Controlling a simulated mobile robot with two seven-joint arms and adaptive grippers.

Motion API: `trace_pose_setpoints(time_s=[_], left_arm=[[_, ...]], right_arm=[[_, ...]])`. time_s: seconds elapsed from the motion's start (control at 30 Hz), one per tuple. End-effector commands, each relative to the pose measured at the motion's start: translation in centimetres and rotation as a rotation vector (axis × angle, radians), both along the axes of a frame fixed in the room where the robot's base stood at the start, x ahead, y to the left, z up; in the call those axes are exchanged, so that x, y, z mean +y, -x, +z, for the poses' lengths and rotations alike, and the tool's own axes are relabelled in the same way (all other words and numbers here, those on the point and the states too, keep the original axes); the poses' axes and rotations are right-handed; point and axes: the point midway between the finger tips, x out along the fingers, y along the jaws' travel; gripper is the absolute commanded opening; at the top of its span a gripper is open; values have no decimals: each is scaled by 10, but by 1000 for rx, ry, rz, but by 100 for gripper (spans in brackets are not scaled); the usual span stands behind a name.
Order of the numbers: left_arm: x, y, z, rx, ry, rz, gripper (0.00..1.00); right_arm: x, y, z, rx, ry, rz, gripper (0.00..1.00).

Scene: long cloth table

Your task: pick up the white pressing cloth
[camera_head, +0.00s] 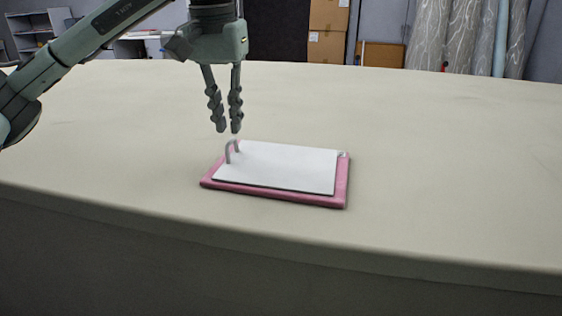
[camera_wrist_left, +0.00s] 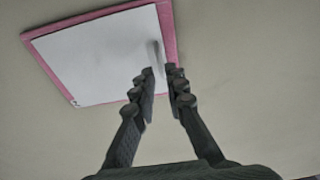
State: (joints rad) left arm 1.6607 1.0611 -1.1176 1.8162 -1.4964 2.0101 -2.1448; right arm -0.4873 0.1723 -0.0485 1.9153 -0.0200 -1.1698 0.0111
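The white pressing cloth (camera_head: 282,166) is a flat, stiff-looking white sheet lying on a slightly larger pink pad (camera_head: 342,185) on the table. A grey upright loop (camera_head: 229,152) stands at its left edge. My left gripper (camera_head: 227,128) points down just above this loop, fingers parted by a narrow gap with nothing between them. In the left wrist view the gripper (camera_wrist_left: 162,70) shows its fingers apart, with the loop (camera_wrist_left: 155,54) just beyond the tips and the white cloth (camera_wrist_left: 95,55) to the left. My right gripper is not in view.
The long beige table (camera_head: 450,170) is bare around the pad. Its front edge runs a little in front of the pad. Cardboard boxes (camera_head: 327,30) and fabric rolls (camera_head: 480,38) stand behind the table.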

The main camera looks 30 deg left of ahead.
Motion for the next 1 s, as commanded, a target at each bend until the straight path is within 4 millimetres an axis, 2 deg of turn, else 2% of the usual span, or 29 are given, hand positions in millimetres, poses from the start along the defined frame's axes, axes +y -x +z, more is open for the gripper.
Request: trace_pose_setpoints(time_s=[0.2,0.4,0.67,0.8,1.0], left_arm=[[3,-4,-26,3,0,3,13],[4,-8,-50,1,0,2,13],[4,-8,-53,-1,1,2,13],[4,-8,-53,-1,1,1,0],[4,-8,-53,-1,1,2,0]], right_arm=[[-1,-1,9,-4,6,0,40],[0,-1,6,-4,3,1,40],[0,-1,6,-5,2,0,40],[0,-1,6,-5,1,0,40],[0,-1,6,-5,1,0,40]])
